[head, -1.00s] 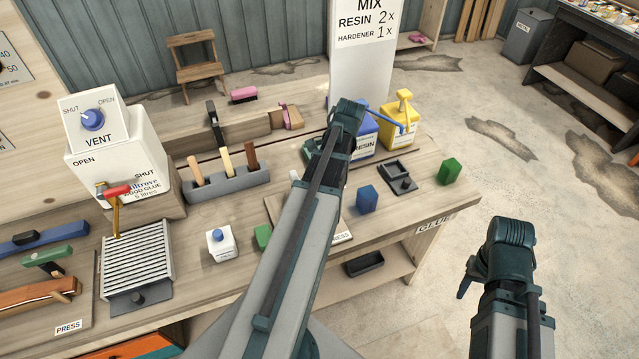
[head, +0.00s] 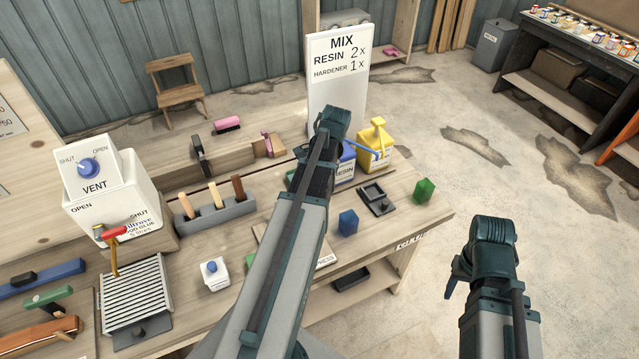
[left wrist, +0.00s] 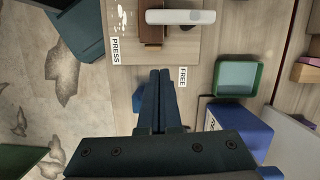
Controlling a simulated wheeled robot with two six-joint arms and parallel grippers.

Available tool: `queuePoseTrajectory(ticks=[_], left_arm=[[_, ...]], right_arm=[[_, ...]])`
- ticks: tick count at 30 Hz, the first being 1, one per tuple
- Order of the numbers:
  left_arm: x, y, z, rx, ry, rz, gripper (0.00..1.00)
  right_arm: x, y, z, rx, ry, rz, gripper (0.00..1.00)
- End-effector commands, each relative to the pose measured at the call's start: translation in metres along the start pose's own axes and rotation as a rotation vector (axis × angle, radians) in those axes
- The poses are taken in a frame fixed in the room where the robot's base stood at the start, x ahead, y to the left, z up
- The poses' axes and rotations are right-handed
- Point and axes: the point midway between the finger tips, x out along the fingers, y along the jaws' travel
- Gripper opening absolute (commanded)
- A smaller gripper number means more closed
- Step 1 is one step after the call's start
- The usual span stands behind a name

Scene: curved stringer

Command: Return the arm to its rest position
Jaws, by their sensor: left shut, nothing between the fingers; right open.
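My left arm reaches over the workbench in the middle of the head view, its wrist (head: 335,125) in front of the blue resin container (head: 346,165). Its fingers are hidden there. In the left wrist view the left gripper (left wrist: 160,75) is shut and empty, pointing at the bench beside the FREE label. A blue block (left wrist: 138,100) shows partly behind the fingers. My right gripper (head: 455,278) is at the lower right of the head view, off the bench's right end over the floor. It is open, with one finger showing; nothing is seen in it.
Near my left arm stand the yellow hardener container (head: 374,148), a dark tray (head: 376,200), a blue block (head: 348,222) and a green block (head: 424,190). The MIX sign (head: 338,75) stands behind. Floor at right is open.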

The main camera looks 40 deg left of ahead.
Motion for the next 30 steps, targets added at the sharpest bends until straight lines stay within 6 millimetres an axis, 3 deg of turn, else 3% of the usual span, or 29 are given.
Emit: queuePoseTrajectory(ticks=[8,11,14,21,27,30], left_arm=[[0.0,0.002,-0.001,0.0,0.0,-0.001,0.0],[0.002,0.018,-0.01,0.001,0.006,-0.009,0.0],[0.005,0.055,-0.03,-0.004,0.022,-0.029,0.0],[0.017,0.184,-0.074,-0.037,0.092,-0.076,0.0],[0.029,0.272,-0.083,-0.067,0.146,-0.087,0.0],[0.033,0.301,-0.082,-0.078,0.164,-0.085,0.0]], right_arm=[[0.0,0.0,0.0,0.0,0.0,0.0,0.5],[0.004,0.0,0.0,0.0,0.0,0.0,0.5],[0.011,-0.001,-0.001,0.0,0.0,0.0,0.5],[0.031,-0.003,-0.002,-0.001,0.0,0.0,0.5],[0.043,-0.004,-0.003,-0.001,0.0,0.0,0.5],[0.047,-0.004,-0.003,-0.001,0.0,0.0,0.5]])
